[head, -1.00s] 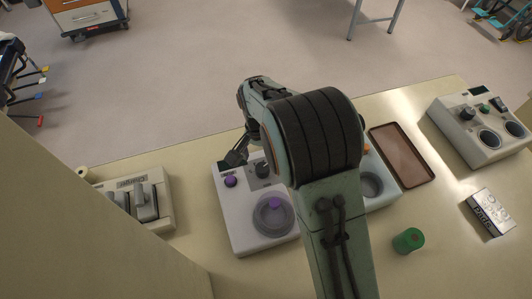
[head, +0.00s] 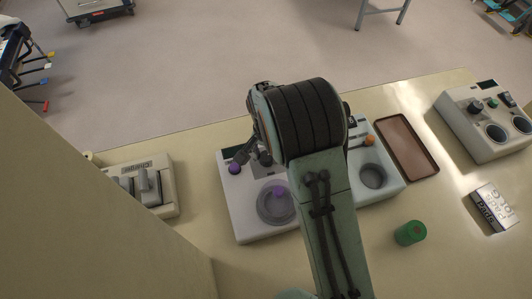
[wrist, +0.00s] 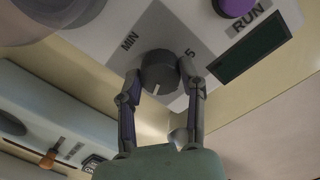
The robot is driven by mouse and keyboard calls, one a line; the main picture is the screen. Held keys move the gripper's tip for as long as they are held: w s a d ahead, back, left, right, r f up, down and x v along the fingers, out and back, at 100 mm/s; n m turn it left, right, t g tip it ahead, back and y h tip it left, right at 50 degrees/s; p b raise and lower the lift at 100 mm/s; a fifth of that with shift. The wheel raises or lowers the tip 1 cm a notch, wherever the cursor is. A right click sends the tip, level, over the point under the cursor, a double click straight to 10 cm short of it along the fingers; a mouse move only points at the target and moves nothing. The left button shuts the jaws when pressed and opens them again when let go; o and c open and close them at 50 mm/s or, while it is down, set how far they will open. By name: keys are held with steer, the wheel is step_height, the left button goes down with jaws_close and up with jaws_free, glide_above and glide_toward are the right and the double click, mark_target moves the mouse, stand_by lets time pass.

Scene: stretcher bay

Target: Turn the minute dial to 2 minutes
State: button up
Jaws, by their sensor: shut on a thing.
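The minute dial (wrist: 158,72) is a dark grey round knob on a grey panel of the white machine (head: 236,222). In the wrist view, "MIN" is printed on one side of it and "5" on another. A pale pointer line on the dial points down in the picture, toward my gripper's base. My gripper (wrist: 161,80) is shut on the dial, one finger on each side. In the head view my gripper (head: 256,153) is at the dial, which is mostly hidden by the fingers and arm.
A purple button (head: 235,169) and dark "RUN" display (wrist: 250,52) are close by. A round clear-lidded well (head: 262,213) is on the same machine. A second machine (head: 387,188) with an orange knob stands to the right, then a brown tray (head: 408,145). A green cylinder (head: 410,233) stands in front.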

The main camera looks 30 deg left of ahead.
mark_target(264, 158)
steer(key=shift+n, duration=0.4)
steer(key=n, duration=0.3)
steer(key=shift+f, duration=0.1)
steer(key=shift+n, duration=2.5)
steer(key=o, duration=1.2)
steer(key=shift+c, duration=0.2)
step_height(264, 158, up, 12)
steer(key=shift+s, duration=0.25)
